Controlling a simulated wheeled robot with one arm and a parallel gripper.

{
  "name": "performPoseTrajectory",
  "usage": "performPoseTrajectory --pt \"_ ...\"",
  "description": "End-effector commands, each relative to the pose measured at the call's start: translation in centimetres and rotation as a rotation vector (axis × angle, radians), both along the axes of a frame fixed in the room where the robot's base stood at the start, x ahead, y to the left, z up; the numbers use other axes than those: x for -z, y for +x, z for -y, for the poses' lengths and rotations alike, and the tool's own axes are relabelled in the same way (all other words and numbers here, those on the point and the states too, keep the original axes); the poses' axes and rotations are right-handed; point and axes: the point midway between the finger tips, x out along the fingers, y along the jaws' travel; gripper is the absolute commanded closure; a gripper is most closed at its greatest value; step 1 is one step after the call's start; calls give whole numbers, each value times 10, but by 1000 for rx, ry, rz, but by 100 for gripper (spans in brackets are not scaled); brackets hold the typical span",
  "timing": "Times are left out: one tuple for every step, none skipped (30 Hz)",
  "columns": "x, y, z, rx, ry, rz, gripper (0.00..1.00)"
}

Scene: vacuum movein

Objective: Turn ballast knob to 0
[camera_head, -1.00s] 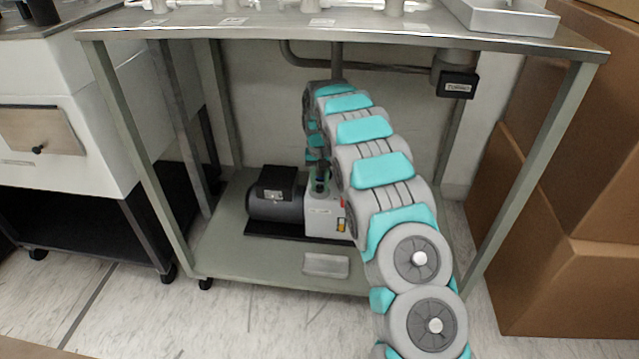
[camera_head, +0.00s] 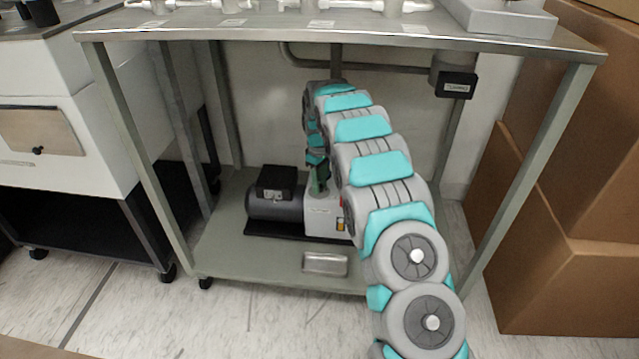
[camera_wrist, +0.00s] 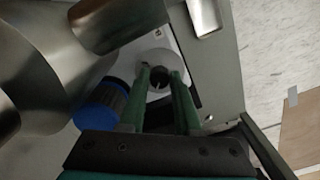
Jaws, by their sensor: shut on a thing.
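The vacuum pump, with a black motor (camera_head: 272,207) and a light grey body (camera_head: 318,222), stands on the lower shelf. My gripper (camera_head: 319,188) reaches down onto the top of the grey body; it also shows in the wrist view (camera_wrist: 160,76). Its two green fingers are shut on a small dark ballast knob (camera_wrist: 159,83), set on a pale round collar (camera_wrist: 156,58). The fingers hide the knob's sides, and I cannot read its setting. In the head view the fingers and arm hide the knob.
A blue ribbed cap (camera_wrist: 98,122) and shiny metal cylinders lie left of the fingers. The steel tabletop (camera_head: 340,38) is above my arm, with table legs at both sides. A small metal tray (camera_head: 325,264) is at the shelf's front. Cardboard boxes (camera_head: 560,260) stand at right.

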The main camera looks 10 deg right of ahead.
Motion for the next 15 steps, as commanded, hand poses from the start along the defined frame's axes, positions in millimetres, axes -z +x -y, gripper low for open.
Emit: performPoseTrajectory --pt "0 0 0 -31 1 1 100" --pt "0 0 0 -50 1 1 100" --pt "0 0 0 -74 1 1 100" --pt "0 0 0 -92 1 1 100" --pt "0 0 0 -107 1 1 100" --pt "0 0 0 -127 1 1 100" --pt "0 0 0 -139 1 1 100" --pt "0 1 0 -152 1 1 100" --pt "0 1 0 -166 1 1 100" --pt "0 1 0 -176 1 1 100" --pt "0 1 0 -185 1 1 100" --pt "0 1 0 -194 0 1 100" --pt "0 1 0 -201 0 1 100" --pt "0 1 0 -207 0 1 100" --pt "0 1 0 -213 1 1 100"
